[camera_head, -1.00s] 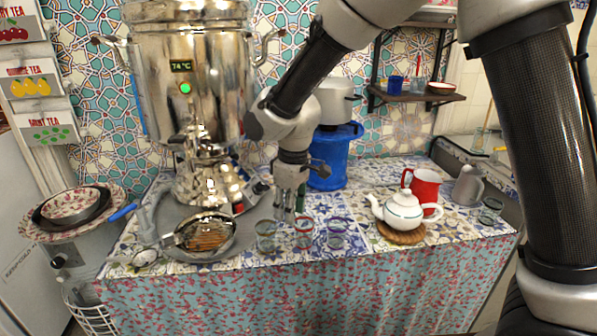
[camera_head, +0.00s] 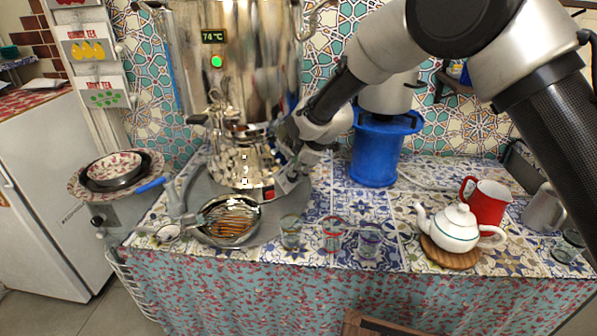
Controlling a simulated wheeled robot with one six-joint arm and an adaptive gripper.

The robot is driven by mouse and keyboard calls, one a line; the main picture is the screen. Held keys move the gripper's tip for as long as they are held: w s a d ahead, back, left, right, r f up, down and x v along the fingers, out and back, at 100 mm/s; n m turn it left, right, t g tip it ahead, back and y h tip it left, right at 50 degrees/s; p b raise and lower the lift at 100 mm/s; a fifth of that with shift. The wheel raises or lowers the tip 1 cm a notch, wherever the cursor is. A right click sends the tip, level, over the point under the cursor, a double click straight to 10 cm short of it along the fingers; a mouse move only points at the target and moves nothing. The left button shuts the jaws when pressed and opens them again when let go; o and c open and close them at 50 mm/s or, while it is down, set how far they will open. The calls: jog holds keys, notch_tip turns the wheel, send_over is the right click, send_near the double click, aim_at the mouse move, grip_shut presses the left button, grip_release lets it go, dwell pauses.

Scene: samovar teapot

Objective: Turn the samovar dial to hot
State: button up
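The shiny metal samovar (camera_head: 265,85) stands on a grey round tray (camera_head: 285,222) at the back left of the counter. Its green display reads 74 °C, with a lit green button (camera_head: 216,62) below. A small red mark (camera_head: 268,194) shows low on the right of its base; I cannot make out the dial clearly. My gripper (camera_head: 284,184) is low at the right side of the samovar base, close to the red mark. Its fingers are small and blend with the reflections, so I cannot tell their opening or any contact.
A pan (camera_head: 229,232) sits at the front of the tray. Several small glasses (camera_head: 331,242) stand along the front edge. A white teapot (camera_head: 455,228) on a wooden trivet (camera_head: 447,258) and a red mug (camera_head: 487,203) are at right.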

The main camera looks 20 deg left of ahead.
jog(key=shift+x, duration=1.6)
jog(key=c, duration=0.7)
jog(key=shift+c, duration=0.2)
jog(key=m+g, duration=0.1)
jog(key=m, duration=0.2)
jog(key=shift+w+r+g, duration=0.1)
jog(key=shift+w+g, duration=0.2)
jog(key=shift+g, duration=0.1)
jog(key=m+g, duration=0.1)
jog(key=m, duration=0.1)
jog(key=shift+w+m, duration=0.15)
jog(key=shift+m, duration=0.15)
jog(key=m+g, duration=0.1)
jog(key=m, duration=0.1)
jog(key=m+g+y, duration=0.1)
jog(key=shift+w+d+m, duration=0.15)
jog(key=shift+w+m, duration=0.1)
jog(key=shift+m, duration=0.15)
